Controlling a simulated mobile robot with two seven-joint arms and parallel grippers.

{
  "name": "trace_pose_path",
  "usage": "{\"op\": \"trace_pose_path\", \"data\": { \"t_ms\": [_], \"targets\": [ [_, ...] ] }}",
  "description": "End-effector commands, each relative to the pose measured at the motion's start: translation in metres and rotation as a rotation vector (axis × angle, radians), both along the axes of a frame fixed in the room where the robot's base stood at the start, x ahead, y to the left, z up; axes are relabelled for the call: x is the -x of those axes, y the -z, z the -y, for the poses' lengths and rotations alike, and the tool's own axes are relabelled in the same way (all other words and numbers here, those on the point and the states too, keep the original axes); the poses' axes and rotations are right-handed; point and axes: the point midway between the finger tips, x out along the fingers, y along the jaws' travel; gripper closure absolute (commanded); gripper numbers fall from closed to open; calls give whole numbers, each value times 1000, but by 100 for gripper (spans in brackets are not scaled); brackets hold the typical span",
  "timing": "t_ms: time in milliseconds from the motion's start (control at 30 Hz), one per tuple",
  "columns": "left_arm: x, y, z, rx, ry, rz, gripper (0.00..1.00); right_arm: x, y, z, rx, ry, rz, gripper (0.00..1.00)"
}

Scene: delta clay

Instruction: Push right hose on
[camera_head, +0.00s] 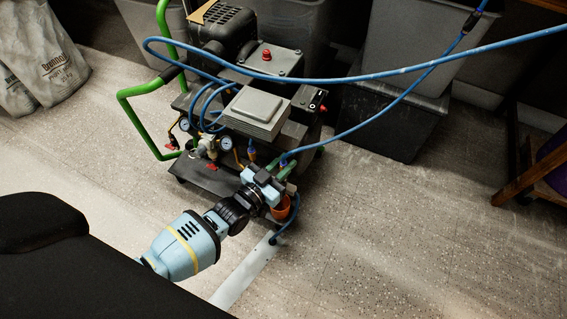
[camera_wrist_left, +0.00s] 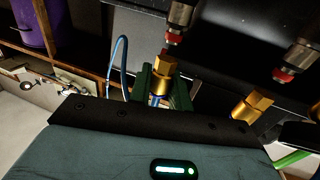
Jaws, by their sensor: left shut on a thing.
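My left gripper (camera_head: 287,171) is at the front right of the compressor cart. In the left wrist view its green fingers (camera_wrist_left: 165,90) are shut around a brass hose fitting (camera_wrist_left: 164,68) with blue hose below it. The fitting points up toward a metal connector with a red ring (camera_wrist_left: 176,28). The two are close, and I cannot tell whether they touch. A second red-ringed connector (camera_wrist_left: 294,62) hangs to the right, and another brass fitting (camera_wrist_left: 251,105) sits below and apart from it. In the head view the gripper hides the fitting. My right gripper is not in view.
The compressor cart (camera_head: 205,178) has a green handle (camera_head: 135,92) and gauges. A long blue hose (camera_head: 400,72) crosses above it. An orange cup-like part (camera_head: 281,208) is beside my wrist. Grey bins (camera_head: 405,45) stand behind.

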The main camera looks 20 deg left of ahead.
Motion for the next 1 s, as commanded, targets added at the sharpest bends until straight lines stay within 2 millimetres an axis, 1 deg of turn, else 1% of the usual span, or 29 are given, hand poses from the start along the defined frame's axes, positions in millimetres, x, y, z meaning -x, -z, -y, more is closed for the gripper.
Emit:
{"op": "trace_pose_path", "data": {
  "t_ms": [200,300,467,600,633,767,1000],
  "targets": [
    [1,22,0,-1,0,-2,100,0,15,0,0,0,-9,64],
    [0,30,0,-1,0,-2,100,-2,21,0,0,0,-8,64],
    [1,30,0,-2,0,-3,100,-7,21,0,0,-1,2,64],
    [1,31,0,-3,0,-6,100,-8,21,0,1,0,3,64],
    [1,31,0,-3,0,-7,78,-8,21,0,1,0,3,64],
    [1,31,0,-2,0,-6,61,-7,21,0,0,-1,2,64],
    [0,29,0,-1,0,-2,61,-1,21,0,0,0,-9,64]
  ]
}}
